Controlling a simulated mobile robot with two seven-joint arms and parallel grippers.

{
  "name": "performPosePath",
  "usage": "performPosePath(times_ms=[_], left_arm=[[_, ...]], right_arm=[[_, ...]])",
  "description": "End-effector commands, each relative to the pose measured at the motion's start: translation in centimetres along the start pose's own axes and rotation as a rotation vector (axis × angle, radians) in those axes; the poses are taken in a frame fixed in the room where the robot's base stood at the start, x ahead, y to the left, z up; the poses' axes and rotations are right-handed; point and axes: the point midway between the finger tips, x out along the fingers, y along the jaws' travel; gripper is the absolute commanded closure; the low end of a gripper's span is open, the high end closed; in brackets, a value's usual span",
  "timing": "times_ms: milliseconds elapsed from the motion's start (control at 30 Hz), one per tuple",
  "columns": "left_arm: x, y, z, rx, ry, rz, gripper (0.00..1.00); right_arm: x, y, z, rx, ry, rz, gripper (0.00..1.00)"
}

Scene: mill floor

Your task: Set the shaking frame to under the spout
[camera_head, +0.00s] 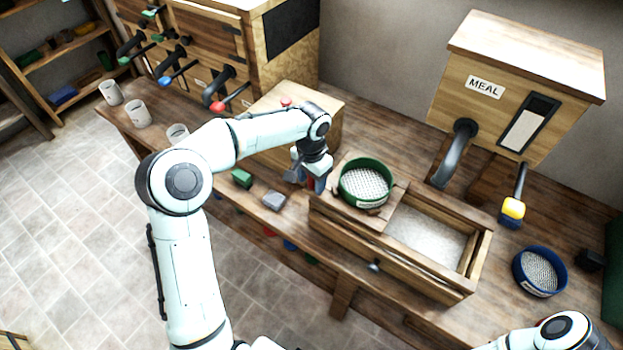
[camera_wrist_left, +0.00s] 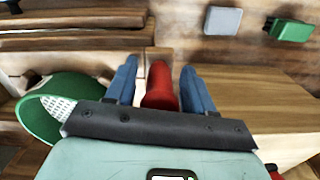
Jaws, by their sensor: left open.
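The shaking frame, a wooden carriage (camera_head: 398,199), lies across the left part of a wooden trough (camera_head: 470,262) and carries a green-rimmed sieve (camera_head: 366,183). The sieve also shows in the left wrist view (camera_wrist_left: 50,128). The dark curved spout (camera_head: 455,155) hangs from the MEAL bin (camera_head: 515,85), to the right of the sieve. My left gripper (camera_head: 314,184) is at the trough's left end. In the wrist view its blue fingers (camera_wrist_left: 160,78) are apart, one on each side of a red handle (camera_wrist_left: 160,92). My right gripper is out of view.
Pale meal (camera_head: 428,238) fills the open right part of the trough. A yellow-handled lever (camera_head: 513,208) and a blue sieve (camera_head: 540,271) are to the right. A grey block (camera_head: 274,200) and a green block (camera_head: 242,178) lie left of the trough, near a wooden box (camera_head: 320,105).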

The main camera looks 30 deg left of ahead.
Motion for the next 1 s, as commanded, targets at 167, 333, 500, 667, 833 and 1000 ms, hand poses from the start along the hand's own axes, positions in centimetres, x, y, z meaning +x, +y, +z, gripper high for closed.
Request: performPosePath(times_ms=[167, 333, 500, 667, 833, 1000], left_arm=[[0.0, 0.0, 0.0, 0.000, 0.000, 0.000, 0.89], [0.0, 0.0, 0.0, 0.000, 0.000, 0.000, 1.00], [-0.1, 1.0, -0.2, 0.003, 0.001, 0.000, 1.00], [0.0, 3.5, -0.6, 0.006, 0.002, 0.001, 1.00], [0.0, 7.2, -1.1, 0.010, 0.002, 0.001, 1.00], [-0.1, 10.8, -1.7, 0.008, 0.002, 0.002, 1.00]], right_arm=[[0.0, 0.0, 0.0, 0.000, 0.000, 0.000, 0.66], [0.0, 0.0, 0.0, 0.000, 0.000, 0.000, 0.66], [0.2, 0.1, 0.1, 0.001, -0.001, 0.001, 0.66], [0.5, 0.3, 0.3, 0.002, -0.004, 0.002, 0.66], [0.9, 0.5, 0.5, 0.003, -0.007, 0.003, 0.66], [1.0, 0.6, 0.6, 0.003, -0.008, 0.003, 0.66]])
